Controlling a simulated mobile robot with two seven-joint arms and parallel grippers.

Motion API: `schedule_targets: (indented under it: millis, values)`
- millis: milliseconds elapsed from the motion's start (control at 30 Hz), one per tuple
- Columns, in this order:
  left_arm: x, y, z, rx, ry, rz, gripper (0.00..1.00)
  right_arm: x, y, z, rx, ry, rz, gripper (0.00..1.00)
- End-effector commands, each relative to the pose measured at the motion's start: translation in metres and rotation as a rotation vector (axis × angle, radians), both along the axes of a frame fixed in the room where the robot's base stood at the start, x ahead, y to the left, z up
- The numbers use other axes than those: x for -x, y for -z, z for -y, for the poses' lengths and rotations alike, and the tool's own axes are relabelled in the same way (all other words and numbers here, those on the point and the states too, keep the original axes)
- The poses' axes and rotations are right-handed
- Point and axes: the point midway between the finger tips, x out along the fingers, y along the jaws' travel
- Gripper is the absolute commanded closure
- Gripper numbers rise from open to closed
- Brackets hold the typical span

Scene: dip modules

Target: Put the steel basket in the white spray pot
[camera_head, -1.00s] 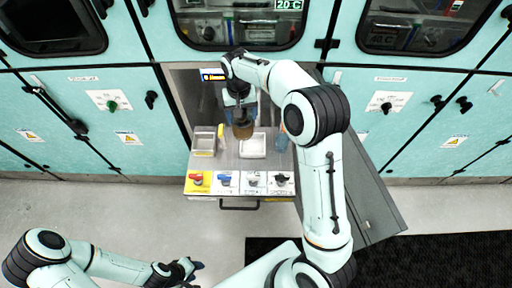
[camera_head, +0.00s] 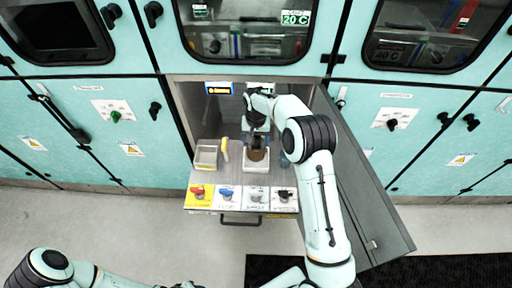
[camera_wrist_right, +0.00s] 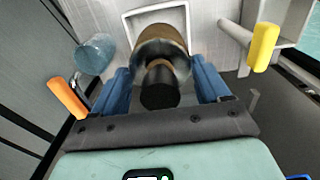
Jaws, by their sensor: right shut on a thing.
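The steel basket (camera_head: 258,155), a round brownish body with a dark knob, is held in my right gripper (camera_head: 257,141). In the right wrist view the basket (camera_wrist_right: 165,45) sits between the two blue fingers of the gripper (camera_wrist_right: 163,78), which are shut on it. The white spray pot (camera_head: 256,169) is a rectangular open tray on the bench. The basket is over the pot in the head view; I cannot tell whether it is inside or above it. The pot's rim (camera_wrist_right: 128,20) shows behind the basket in the wrist view. My left gripper (camera_head: 185,285) is mostly cut off at the bottom edge.
A grey tray (camera_head: 206,156) and a yellow-handled tool (camera_head: 225,150) stand left of the pot. A bluish clear container (camera_wrist_right: 95,54) stands on its other side. Coloured valve handles on label cards (camera_head: 228,195) line the bench front. An open door panel (camera_head: 365,190) is at right.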

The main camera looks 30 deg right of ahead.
Motion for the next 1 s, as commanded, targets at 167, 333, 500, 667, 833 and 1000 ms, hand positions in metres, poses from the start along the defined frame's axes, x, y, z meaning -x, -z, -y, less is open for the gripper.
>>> schedule_targets:
  millis: [167, 333, 500, 667, 833, 1000]
  values:
    - [0.0, 0.0, 0.0, 0.0, 0.0, 0.0, 0.57, 0.0, 0.011, 0.0, 0.0, 0.0, 0.0, 0.82]
    - [0.0, 0.0, 0.0, 0.0, 0.0, 0.0, 0.57, 0.0, 0.036, 0.0, 0.0, 0.0, -0.002, 0.82]
    - [0.0, 0.0, 0.0, 0.0, 0.0, 0.0, 0.57, 0.0, 0.048, 0.0, 0.0, 0.0, 0.002, 0.82]
    - [0.0, 0.0, 0.0, 0.0, 0.0, 0.0, 0.57, -0.001, 0.047, 0.0, 0.0, 0.0, 0.002, 0.82]
    - [0.001, 0.001, 0.0, 0.0, 0.0, -0.001, 0.57, 0.0, 0.051, 0.0, 0.0, 0.0, 0.0, 0.18]
    - [0.001, 0.001, 0.0, 0.0, 0.0, -0.001, 0.57, 0.0, 0.051, 0.0, 0.0, 0.0, 0.0, 0.0]
